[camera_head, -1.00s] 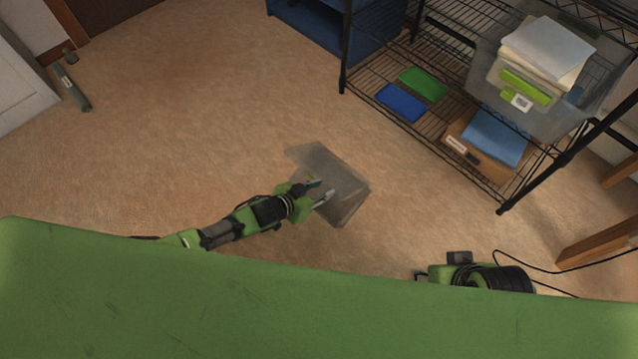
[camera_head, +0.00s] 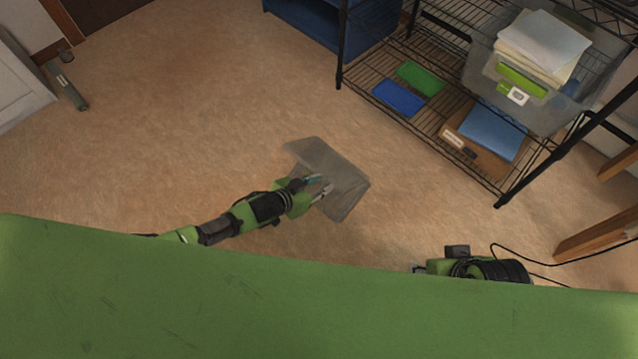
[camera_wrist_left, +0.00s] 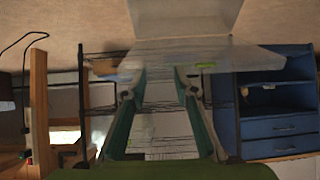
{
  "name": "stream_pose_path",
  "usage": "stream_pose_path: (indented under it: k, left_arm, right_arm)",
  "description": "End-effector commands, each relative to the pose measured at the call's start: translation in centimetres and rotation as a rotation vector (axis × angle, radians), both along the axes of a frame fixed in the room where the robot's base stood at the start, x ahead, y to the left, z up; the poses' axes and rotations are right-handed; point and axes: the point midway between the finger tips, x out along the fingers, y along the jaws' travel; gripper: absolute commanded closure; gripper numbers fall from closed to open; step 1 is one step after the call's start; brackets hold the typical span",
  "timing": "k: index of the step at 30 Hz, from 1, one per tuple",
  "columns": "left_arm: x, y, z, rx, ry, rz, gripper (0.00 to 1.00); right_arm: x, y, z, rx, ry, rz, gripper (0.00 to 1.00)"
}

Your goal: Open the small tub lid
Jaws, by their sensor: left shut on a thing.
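The small tub (camera_head: 345,180) is a translucent grey piece at the middle of the head view, low over or on the carpet. Its lid cannot be told clearly from its body. My left gripper (camera_head: 322,186) reaches to it from the lower left, with its fingertips over its near side. In the left wrist view, a clear panel of the tub (camera_wrist_left: 185,14) stands at the top, and a flat clear sheet crosses below it at the fingertips. The left gripper (camera_wrist_left: 160,90) is shut on that sheet, fingers apart. My right gripper (camera_head: 418,269) shows only in part, and its jaws are unclear.
A black wire shelf (camera_head: 440,110) stands at the upper right, with a clear bin (camera_head: 480,72) of papers, a blue folder (camera_head: 400,97) and a green folder (camera_head: 421,78). A blue cabinet (camera_head: 318,30) is behind. Carpet to the left of the tub is free.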

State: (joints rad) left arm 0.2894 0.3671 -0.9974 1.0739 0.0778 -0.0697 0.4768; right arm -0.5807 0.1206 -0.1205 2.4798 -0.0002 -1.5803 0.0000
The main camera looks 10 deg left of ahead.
Motion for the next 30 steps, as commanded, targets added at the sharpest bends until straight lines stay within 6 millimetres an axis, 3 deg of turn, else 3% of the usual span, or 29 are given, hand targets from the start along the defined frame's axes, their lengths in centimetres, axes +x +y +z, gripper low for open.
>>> stream_pose_path:
  k: [6,7,9,22,30]
  left_arm:
    - [0.1,-0.1,0.2,-0.003,-0.004,-0.001,1.00]
    - [0.1,-0.1,0.2,-0.003,-0.004,-0.001,0.68]
    - [0.1,-0.1,0.2,-0.003,-0.004,-0.001,0.56]
    - [-0.3,0.2,0.3,-0.001,0.000,-0.001,0.56]
    - [-2.7,1.9,2.2,0.000,0.000,-0.001,0.56]
  right_arm:
    - [0.0,0.0,0.0,0.000,0.000,0.000,0.60]
    - [0.0,0.0,0.0,0.000,0.000,0.000,0.60]
    - [0.0,0.0,0.0,0.000,0.000,0.000,0.60]
    - [0.1,0.0,0.1,0.002,-0.004,-0.001,0.60]
    - [0.1,0.0,0.0,0.001,-0.002,-0.001,0.60]
